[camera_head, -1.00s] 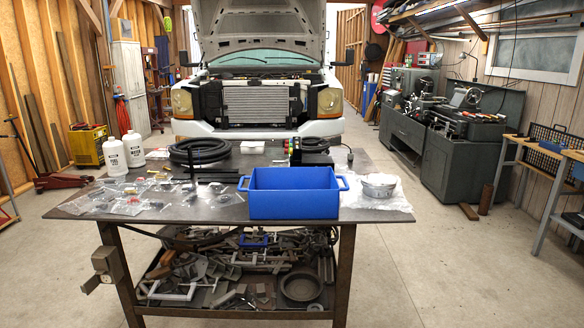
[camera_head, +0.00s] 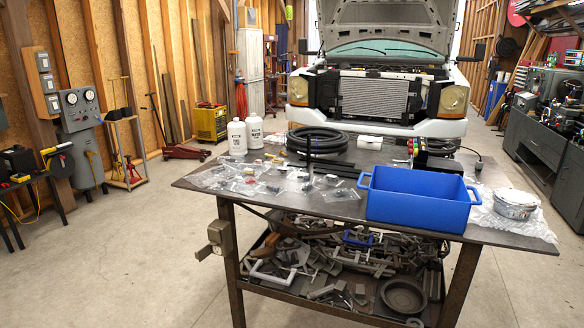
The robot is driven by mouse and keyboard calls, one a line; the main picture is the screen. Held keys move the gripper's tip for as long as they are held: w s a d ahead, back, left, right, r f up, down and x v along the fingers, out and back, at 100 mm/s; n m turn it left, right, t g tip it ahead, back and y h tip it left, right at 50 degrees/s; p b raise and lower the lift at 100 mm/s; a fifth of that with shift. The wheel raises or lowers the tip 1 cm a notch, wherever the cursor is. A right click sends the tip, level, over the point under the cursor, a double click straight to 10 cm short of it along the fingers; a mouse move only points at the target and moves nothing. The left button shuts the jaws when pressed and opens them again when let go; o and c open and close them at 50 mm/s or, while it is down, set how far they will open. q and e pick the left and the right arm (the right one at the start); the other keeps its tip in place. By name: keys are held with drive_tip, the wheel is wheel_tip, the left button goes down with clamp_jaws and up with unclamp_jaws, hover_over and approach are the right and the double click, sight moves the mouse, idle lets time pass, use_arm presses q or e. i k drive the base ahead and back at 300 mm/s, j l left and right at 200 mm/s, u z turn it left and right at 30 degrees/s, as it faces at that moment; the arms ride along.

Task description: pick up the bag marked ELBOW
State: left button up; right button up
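Several small clear plastic bags with parts (camera_head: 250,186) lie spread on the left half of the dark metal table (camera_head: 345,208). Their markings are too small to read, so I cannot tell which one is marked ELBOW. A blue open bin with handles (camera_head: 418,200) stands at the table's front right. Neither of my grippers shows in the head view.
Two white bottles (camera_head: 237,137) and a coil of black hose (camera_head: 317,140) stand behind the bags. A round metal tin (camera_head: 515,204) sits on clear plastic right of the bin. A vise (camera_head: 217,237) juts from the table's left side.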

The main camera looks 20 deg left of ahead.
sight(280, 172)
drive_tip(key=i+j+z, duration=0.1)
drive_tip(key=i+j, duration=0.15)
drive_tip(key=j, duration=0.25)
drive_tip(key=i+j+z, duration=0.15)
drive_tip(key=j, duration=0.35)
drive_tip(key=i+j+z, duration=0.1)
drive_tip(key=i+j, duration=0.2)
drive_tip(key=j, duration=0.25)
drive_tip(key=i+j+z, duration=0.1)
drive_tip(key=j, duration=0.45)
drive_tip(key=i+j+z, duration=0.15)
drive_tip(key=j, duration=0.45)
drive_tip(key=i+j+z, duration=0.1)
drive_tip(key=j, duration=0.45)
drive_tip(key=i+j+z, duration=0.1)
drive_tip(key=j, duration=0.5)
drive_tip(key=i+j+z, duration=0.15)
drive_tip(key=j, duration=0.5)
